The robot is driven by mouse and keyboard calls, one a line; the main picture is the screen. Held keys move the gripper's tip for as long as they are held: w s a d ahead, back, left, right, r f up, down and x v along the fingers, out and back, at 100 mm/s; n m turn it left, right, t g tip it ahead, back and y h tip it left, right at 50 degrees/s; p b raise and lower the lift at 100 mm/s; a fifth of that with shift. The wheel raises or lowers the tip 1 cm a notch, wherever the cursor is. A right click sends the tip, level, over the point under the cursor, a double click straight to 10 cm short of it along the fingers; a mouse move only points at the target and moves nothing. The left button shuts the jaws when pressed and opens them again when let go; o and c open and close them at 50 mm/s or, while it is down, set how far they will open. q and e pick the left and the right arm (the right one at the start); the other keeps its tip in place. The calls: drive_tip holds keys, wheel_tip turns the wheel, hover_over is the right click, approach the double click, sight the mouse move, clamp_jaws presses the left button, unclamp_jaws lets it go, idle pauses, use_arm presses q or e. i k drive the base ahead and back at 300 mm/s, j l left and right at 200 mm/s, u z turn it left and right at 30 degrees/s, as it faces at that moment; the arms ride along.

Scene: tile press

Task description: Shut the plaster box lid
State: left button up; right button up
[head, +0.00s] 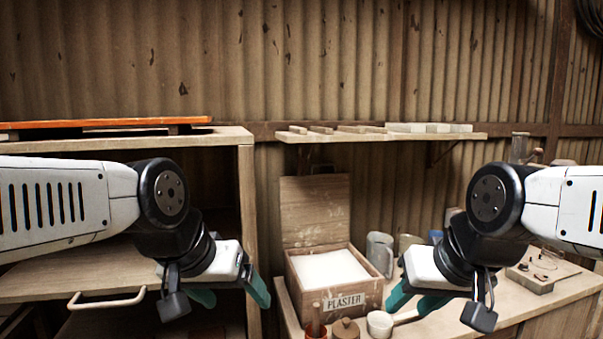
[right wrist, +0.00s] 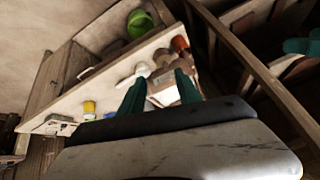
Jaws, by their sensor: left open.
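The wooden plaster box (head: 335,284) stands on the bench, with a PLASTER label on its front and white powder inside. Its lid (head: 315,210) is raised upright at the back, so the box is open. My left gripper (head: 232,294) hangs left of the box, open and empty, with green fingers. My right gripper (head: 418,296) is to the right of the box, apart from the lid. In the right wrist view its two green fingers (right wrist: 160,92) are spread, with nothing held between them. The box shows small beyond them.
A white cup (head: 380,323), a wooden-lidded pot (head: 345,328) and a terracotta pot (head: 315,331) stand before the box. A grey jar (head: 380,253) is right of it. A shelf (head: 380,136) runs above the lid. A wooden cabinet (head: 245,200) stands at left.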

sight(315, 209)
drive_tip(key=i+l, duration=0.1)
drive_tip(key=l, duration=0.25)
drive_tip(key=i+l+u, duration=0.1)
drive_tip(key=l, duration=0.2)
drive_tip(key=i+l, duration=0.1)
drive_tip(key=l, duration=0.25)
drive_tip(key=i+l+u, duration=0.15)
drive_tip(key=i, duration=0.25)
